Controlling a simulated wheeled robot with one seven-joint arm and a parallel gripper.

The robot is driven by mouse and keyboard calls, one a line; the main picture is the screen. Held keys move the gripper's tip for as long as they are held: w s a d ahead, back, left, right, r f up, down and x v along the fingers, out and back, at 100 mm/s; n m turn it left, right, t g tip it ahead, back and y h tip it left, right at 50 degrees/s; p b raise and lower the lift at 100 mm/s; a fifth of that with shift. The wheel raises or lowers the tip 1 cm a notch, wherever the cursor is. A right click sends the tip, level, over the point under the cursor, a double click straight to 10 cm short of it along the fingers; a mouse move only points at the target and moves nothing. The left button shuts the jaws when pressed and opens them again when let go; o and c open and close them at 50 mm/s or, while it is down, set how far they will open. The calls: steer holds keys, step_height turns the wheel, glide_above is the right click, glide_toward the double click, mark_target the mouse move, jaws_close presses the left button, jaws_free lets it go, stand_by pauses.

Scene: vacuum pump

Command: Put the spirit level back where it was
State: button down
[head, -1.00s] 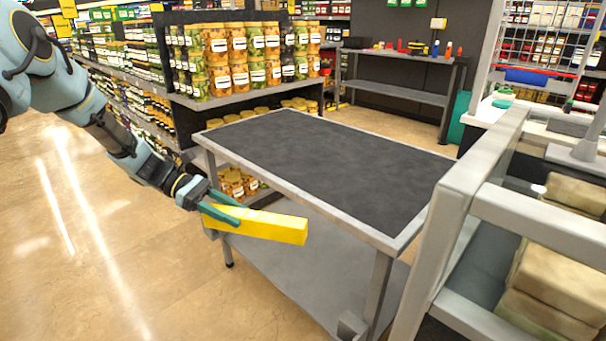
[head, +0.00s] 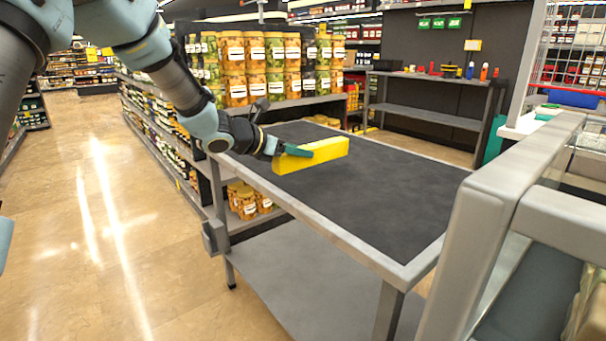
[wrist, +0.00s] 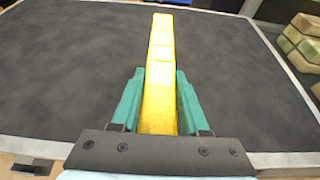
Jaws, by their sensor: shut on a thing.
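The yellow spirit level (head: 322,153) is a long bar held by one end in my gripper (head: 290,152). In the head view it points right and slightly up, above the far left part of the table's dark top (head: 370,195). In the wrist view the level (wrist: 160,65) extends straight ahead between the two green fingers of my gripper (wrist: 159,100), which press on its sides. The dark table top (wrist: 240,65) lies beneath it. The level appears raised above the top; the exact gap cannot be told.
The table top is otherwise bare, with a lower shelf (head: 300,280) below. Shelves of jars (head: 262,70) stand behind on the left. A grey-framed counter (head: 490,220) stands close at the right. A back bench (head: 430,115) holds small items. Floor on the left is clear.

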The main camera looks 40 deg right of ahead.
mark_target(298, 168)
step_height(298, 168, down, 5)
steer(key=shift+r, duration=0.1)
steer(key=shift+c, duration=2)
jaws_free()
steer(key=shift+a, duration=0.1)
steer(key=v, duration=1.2)
steer(key=shift+b, duration=0.35)
steer(key=s+a+f+m+y, duration=0.1)
steer(key=a+f+m+y, duration=0.2)
steer(key=a, duration=1.2)
steer(key=s+a+f+m+t+y, duration=0.1)
steer(key=a+f+m+y, duration=0.2)
steer(key=a+m, duration=0.6)
steer(key=s+a+f+m+t+y, duration=0.1)
steer(key=a+f+m+y, duration=0.2)
steer(key=a, duration=1.8)
steer(key=m+y, duration=0.3)
steer(key=y, duration=0.1)
steer(key=shift+m, duration=0.3)
